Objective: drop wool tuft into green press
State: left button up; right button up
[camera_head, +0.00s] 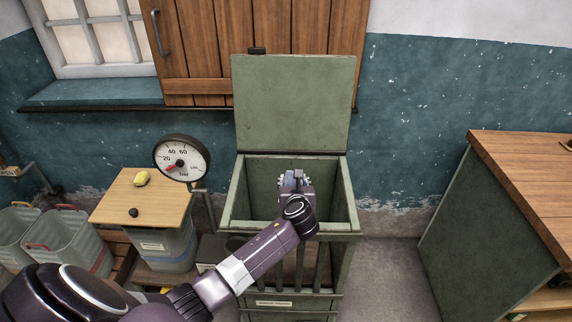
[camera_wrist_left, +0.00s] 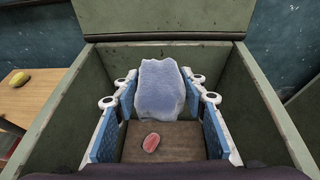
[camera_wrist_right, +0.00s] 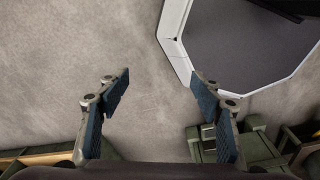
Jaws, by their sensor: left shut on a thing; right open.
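The green press (camera_head: 236,190) stands against the wall with its lid (camera_head: 294,103) raised upright behind it. My left gripper (camera_head: 292,180) reaches over the press opening. In the left wrist view the gripper (camera_wrist_left: 160,95) is shut on the wool tuft (camera_wrist_left: 160,88), a pale bluish-white lump between the blue finger pads. The tuft is above the press's brown floor, within the outline of the green walls (camera_wrist_left: 265,110). The head view hides the tuft behind my gripper. My right gripper (camera_wrist_right: 155,95) is open and empty above the grey floor.
A reddish oval piece (camera_wrist_left: 151,143) lies on the press floor. Left of the press, a wooden board (camera_head: 150,200) holds a yellow item (camera_head: 141,178) and a dark knob, beside a dial gauge (camera_head: 181,159). Grey bins (camera_head: 62,240) stand further left. A wooden-topped counter (camera_head: 530,175) is at right.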

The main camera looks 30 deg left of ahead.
aim_at(286, 182)
pick_arm(q)
jog(key=a+f+b, duration=0.1)
jog(key=b, duration=0.1)
jog(key=w+a+f+b, duration=0.1)
jog(key=a+f+b, duration=0.1)
jog(key=b, duration=0.1)
jog(key=w+a+f+b, duration=0.1)
jog(key=b, duration=0.1)
jog(key=shift+w+a+f, duration=0.15)
jog(key=shift+a+f, duration=0.05)
jog(key=shift+f, duration=0.2)
jog(key=o, duration=0.8)
jog(key=shift+o, duration=0.8)
jog(key=v, duration=1.2)
jog(key=shift+d, duration=0.15)
pick_arm(e)
notch_tip(286, 182, down, 7)
jog(key=d, duration=0.1)
jog(key=shift+s+f, duration=0.15)
jog(key=shift+s, duration=0.15)
pick_arm(q)
jog(key=shift+f, duration=0.1)
